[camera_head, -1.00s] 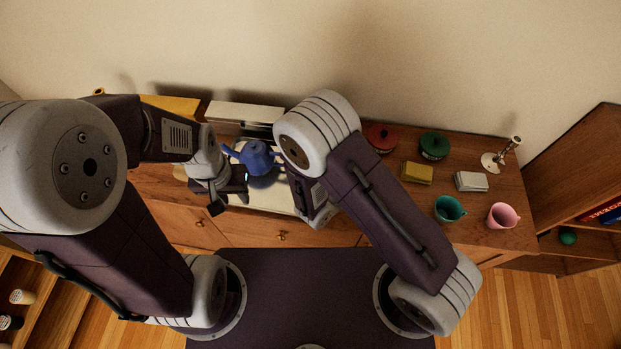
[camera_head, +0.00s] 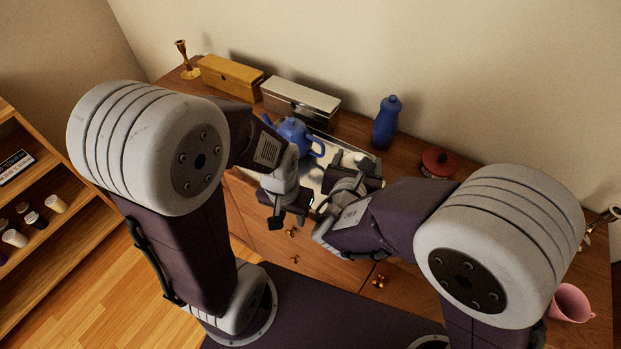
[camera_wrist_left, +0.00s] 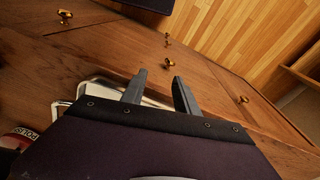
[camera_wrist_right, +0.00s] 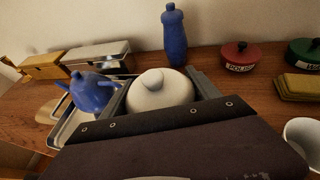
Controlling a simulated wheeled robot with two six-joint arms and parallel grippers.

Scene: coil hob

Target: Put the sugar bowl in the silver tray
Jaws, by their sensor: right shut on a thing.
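The sugar bowl (camera_wrist_right: 160,90) is white with a rounded, knobbed lid. It sits between the fingers of my right gripper (camera_wrist_right: 164,98), which is shut on it. In the head view the right gripper (camera_head: 350,178) is over the right part of the silver tray (camera_head: 313,172), with a bit of the white bowl (camera_head: 352,159) showing. Whether the bowl touches the tray is hidden. A blue teapot (camera_head: 294,133) stands in the tray's left part. My left gripper (camera_head: 287,212) is empty in front of the tray; its fingers are apart in the left wrist view (camera_wrist_left: 159,82).
A yellow box (camera_head: 231,77), a silver box (camera_head: 300,99) and a blue bottle (camera_head: 386,122) stand behind the tray. A red pot (camera_head: 438,163) is to the right. A white cup (camera_wrist_right: 302,132) shows at the right wrist view's edge. Drawer knobs (camera_head: 379,281) stick out in front.

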